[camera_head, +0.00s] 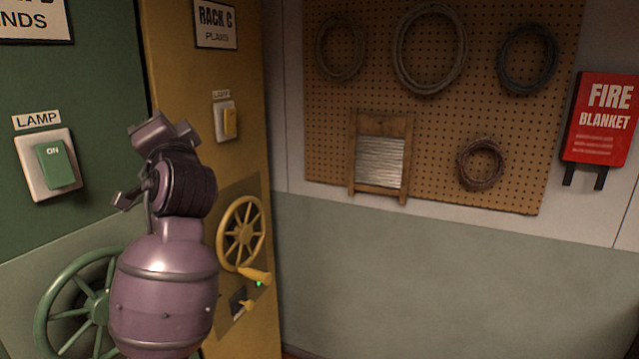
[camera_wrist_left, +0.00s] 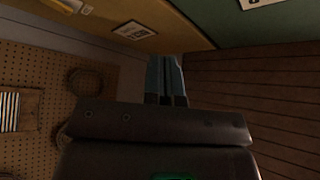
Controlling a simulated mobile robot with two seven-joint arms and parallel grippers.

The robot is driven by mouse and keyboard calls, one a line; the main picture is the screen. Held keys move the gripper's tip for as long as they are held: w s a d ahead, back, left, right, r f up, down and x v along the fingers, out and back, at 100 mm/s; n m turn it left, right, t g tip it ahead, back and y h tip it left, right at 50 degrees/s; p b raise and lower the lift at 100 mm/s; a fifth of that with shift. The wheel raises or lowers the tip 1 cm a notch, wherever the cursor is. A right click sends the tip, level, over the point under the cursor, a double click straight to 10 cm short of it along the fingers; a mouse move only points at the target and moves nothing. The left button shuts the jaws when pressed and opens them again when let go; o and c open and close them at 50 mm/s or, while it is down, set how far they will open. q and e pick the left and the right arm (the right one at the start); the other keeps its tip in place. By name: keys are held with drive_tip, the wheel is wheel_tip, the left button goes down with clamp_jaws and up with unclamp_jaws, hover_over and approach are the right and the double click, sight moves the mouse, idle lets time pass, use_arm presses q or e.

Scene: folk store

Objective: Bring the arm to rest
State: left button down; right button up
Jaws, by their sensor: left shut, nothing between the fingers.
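My left arm (camera_head: 165,285) is purple and rises from the bottom left of the head view, bent at a dark ribbed joint. My left gripper (camera_head: 158,137) is at its upper end, in front of the green and yellow panels and between the two lamp switches. My right gripper is in neither view.
A green wheel (camera_head: 79,309) is partly hidden behind my arm. A yellow wheel (camera_head: 241,233), a yellow handle (camera_head: 254,275) and a yellow lamp switch (camera_head: 229,122) are just right of it. The green lamp switch (camera_head: 55,166) is left. The pegboard wall (camera_head: 460,110) stands beyond.

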use_arm(q)
drive_tip(key=w+d+f+m+t+h, duration=0.1)
drive_tip(key=w+d+f+t+h, duration=0.15)
drive_tip(key=f+h, duration=0.95)
drive_tip(key=s+f+n+g+h, duration=0.1)
drive_tip(key=s+f, duration=0.2)
drive_tip(key=f, duration=0.7)
drive_tip(key=s+f+n+g, duration=0.1)
drive_tip(key=s+f, duration=0.1)
drive_tip(key=f, duration=0.8)
drive_tip(key=s+a+f+n+g+b, duration=0.1)
drive_tip(key=s+a+f+g, duration=0.3)
drive_tip(key=s+f, duration=2.3)
drive_tip(key=f+n+g, duration=0.1)
drive_tip(key=g, duration=0.2)
drive_tip(key=shift+a+f+n+y+b, duration=0.15)
drive_tip(key=shift+f+n+y+b, duration=0.15)
drive_tip(key=shift+f+n, duration=0.1)
